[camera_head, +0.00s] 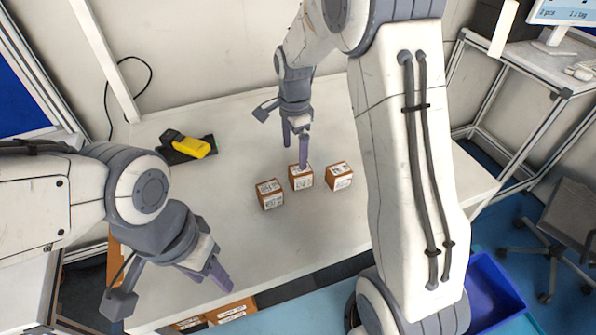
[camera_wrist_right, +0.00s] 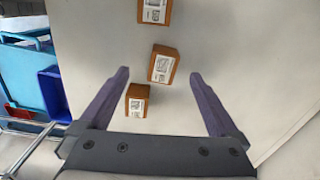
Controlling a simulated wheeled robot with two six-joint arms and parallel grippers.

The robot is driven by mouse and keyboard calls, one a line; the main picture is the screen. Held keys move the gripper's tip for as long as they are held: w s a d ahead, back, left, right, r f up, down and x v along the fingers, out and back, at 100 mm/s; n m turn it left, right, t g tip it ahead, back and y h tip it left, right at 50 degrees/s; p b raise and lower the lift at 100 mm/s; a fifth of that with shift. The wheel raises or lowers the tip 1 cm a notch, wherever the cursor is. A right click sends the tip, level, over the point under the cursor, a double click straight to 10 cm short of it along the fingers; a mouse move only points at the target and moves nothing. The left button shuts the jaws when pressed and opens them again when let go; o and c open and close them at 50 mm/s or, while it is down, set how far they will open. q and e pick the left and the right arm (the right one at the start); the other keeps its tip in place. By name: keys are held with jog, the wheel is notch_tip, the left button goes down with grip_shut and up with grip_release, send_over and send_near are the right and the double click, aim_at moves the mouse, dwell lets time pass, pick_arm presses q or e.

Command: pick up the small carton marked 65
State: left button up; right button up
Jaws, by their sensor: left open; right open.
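Three small brown cartons with white labels stand in a loose row on the white table: a left one (camera_head: 270,195), a middle one (camera_head: 300,177) and a right one (camera_head: 339,176). The label print is too small to tell which is marked 65. My right gripper (camera_head: 295,150) is open and points down just behind and above the middle carton, partly covering it. In the right wrist view, a carton (camera_wrist_right: 162,65) lies between the open fingertips, another (camera_wrist_right: 137,101) is closer to the palm, and a third (camera_wrist_right: 155,10) is at the top edge. My left gripper (camera_head: 212,277) is open and empty at the front left.
A yellow scanner (camera_head: 190,146) with a black base lies at the back left of the table (camera_head: 220,115). Open cartons (camera_head: 230,311) stand below the front edge. A blue bin (camera_head: 492,292) is on the floor at the right. The table around the cartons is clear.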

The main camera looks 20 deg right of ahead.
aim_at(300, 175)
jog(key=shift+w+d+f+m, duration=0.25)
jog(key=shift+d+f+m, duration=0.15)
jog(key=shift+d+f, duration=0.15)
jog(key=shift+w+d+f+m, duration=0.25)
jog(key=shift+d+f+m, duration=0.15)
jog(key=shift+d+f, duration=0.1)
notch_tip(300, 175, down, 4)
jog(key=shift+r+p, duration=0.2)
jog(key=shift+p, duration=0.35)
notch_tip(300, 175, down, 4)
jog(key=shift+s+a+f+p, duration=0.1)
jog(key=shift+f+p, duration=0.15)
jog(key=shift+p, duration=0.9)
jog(key=shift+f, duration=0.65)
grip_shut()
jog(key=shift+r, duration=0.1)
